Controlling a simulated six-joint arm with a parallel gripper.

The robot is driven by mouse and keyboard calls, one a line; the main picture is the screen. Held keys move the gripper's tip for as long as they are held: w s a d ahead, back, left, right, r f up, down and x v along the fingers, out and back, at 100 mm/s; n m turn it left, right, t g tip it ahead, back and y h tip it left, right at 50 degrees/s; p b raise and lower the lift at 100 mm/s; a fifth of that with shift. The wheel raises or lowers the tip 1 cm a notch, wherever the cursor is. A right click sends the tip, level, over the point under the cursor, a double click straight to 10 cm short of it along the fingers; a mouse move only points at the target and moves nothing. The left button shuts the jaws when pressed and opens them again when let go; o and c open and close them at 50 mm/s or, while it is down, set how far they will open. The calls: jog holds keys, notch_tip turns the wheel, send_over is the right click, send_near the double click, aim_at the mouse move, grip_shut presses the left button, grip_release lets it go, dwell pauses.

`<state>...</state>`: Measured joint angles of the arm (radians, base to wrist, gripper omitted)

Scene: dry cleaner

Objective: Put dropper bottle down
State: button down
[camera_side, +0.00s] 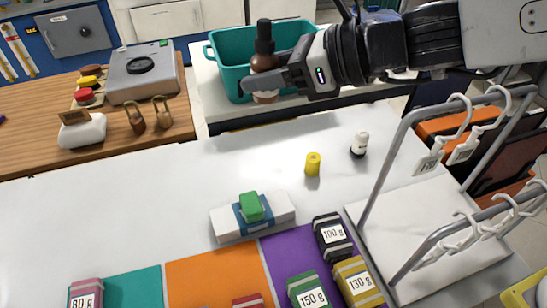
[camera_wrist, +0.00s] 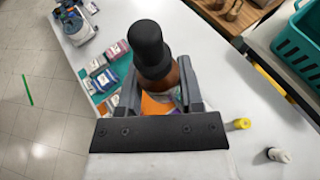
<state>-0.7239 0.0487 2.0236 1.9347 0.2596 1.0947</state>
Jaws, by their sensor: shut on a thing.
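The dropper bottle (camera_side: 264,62) is brown with a black dropper cap and a pale band near its base. My gripper (camera_side: 268,77) is shut on it and holds it upright. In the side view it is in front of the teal basket (camera_side: 222,62), and appears raised above the white table (camera_side: 110,185). In the wrist view the bottle (camera_wrist: 155,55) stands between the two fingers (camera_wrist: 158,95), its black cap toward the camera.
A yellow cylinder (camera_side: 313,163) and a small white bottle with a dark base (camera_side: 360,144) stand on the table. A white block with a green top (camera_side: 252,213), labelled weights (camera_side: 333,237) and a hanger rack (camera_side: 400,200) are nearer. The table's left part is clear.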

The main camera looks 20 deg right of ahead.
send_over(270, 248)
notch_tip(270, 248, down, 32)
jog(key=shift+f, duration=0.25)
dwell(0.4)
jog(key=shift+f, duration=0.1)
jog(key=shift+f, duration=2.8)
jog(key=shift+f, duration=0.1)
jog(key=shift+f, duration=1.95)
jog(key=shift+f, duration=0.1)
jog(key=shift+c, duration=1.2)
grip_release()
jog(key=shift+d, duration=0.1)
